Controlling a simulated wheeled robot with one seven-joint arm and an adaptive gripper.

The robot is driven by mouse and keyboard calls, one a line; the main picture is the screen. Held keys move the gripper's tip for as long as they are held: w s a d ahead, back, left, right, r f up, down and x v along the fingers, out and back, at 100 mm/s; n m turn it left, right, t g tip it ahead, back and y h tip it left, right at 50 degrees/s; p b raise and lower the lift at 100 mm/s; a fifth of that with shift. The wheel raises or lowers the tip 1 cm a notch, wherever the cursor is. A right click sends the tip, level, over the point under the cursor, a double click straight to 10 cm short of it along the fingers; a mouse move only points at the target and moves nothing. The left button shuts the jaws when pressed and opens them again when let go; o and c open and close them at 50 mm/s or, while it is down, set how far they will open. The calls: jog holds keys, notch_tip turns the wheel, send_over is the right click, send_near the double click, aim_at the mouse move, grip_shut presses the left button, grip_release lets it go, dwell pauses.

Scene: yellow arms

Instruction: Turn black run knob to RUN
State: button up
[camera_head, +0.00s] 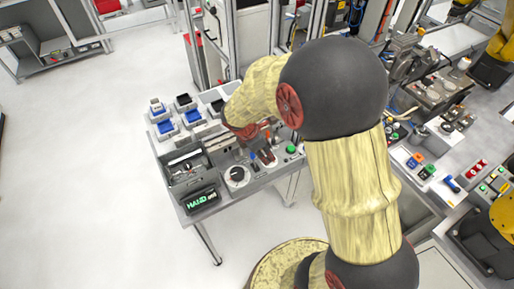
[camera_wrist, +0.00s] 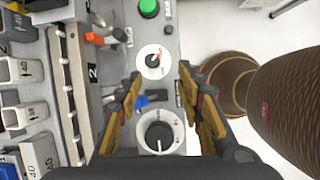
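In the wrist view a large black knob (camera_wrist: 158,135) with a white pointer line sits on a round white dial. The labels are too small to read, so I cannot tell which is the run knob. My gripper (camera_wrist: 160,76) is open and empty, its fingers on either side of the panel strip. In the head view the large dial (camera_head: 237,175) shows at the bench front; my gripper (camera_head: 258,156) is over the panel, partly hidden by my arm.
A display (camera_head: 200,199) reads HAND in green. A green button (camera_wrist: 148,8) lies beyond the small knob. A blue lever (camera_wrist: 142,101) and an orange-tipped part (camera_wrist: 96,39) lie close to the left finger. Several bins (camera_head: 187,104) stand at the bench back. Open floor lies left.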

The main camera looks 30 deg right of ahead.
aim_at(268, 158)
jog(key=shift+w+d+f+n+b, duration=0.3)
jog(key=shift+d+f+n, duration=0.2)
jog(key=shift+f, duration=0.6)
jog(key=shift+w+d+f+n+b, duration=0.3)
jog(key=shift+d+f+n, duration=0.2)
jog(key=shift+f, duration=0.65)
jog(key=shift+w+d+f+n+b, duration=0.25)
jog(key=shift+d+f+n+b, duration=0.25)
jog(key=shift+f, duration=0.6)
jog(key=c, duration=0.3)
grip_shut()
